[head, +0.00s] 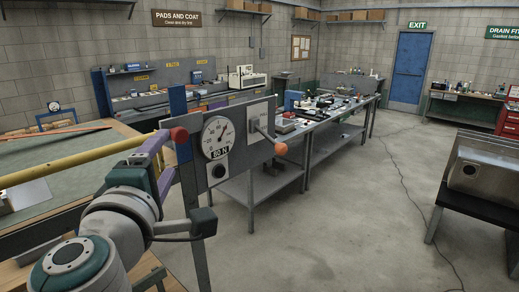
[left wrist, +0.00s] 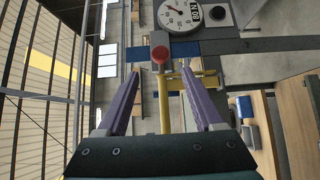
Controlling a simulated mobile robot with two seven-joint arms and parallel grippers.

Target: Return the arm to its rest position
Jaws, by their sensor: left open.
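My left arm comes in from the lower left in the head view. Its left gripper (head: 163,160) has purple fingers that stand apart beside a yellow bar (head: 85,163) with a red knob (head: 179,135) at its end. In the left wrist view the left gripper (left wrist: 160,72) is open, with nothing pinched between the fingers. The red knob (left wrist: 159,54) shows just beyond the fingertips, and the yellow bar (left wrist: 166,110) shows between the fingers; I cannot tell its depth. My right gripper is in neither view.
A grey panel with a round dial (head: 217,137) and an orange-tipped lever (head: 280,149) stands close to the gripper. A green-topped table (head: 60,185) lies at left. A long workbench (head: 315,122) stands behind, and a steel sink unit (head: 480,170) at right. Floor between is open, crossed by a cable.

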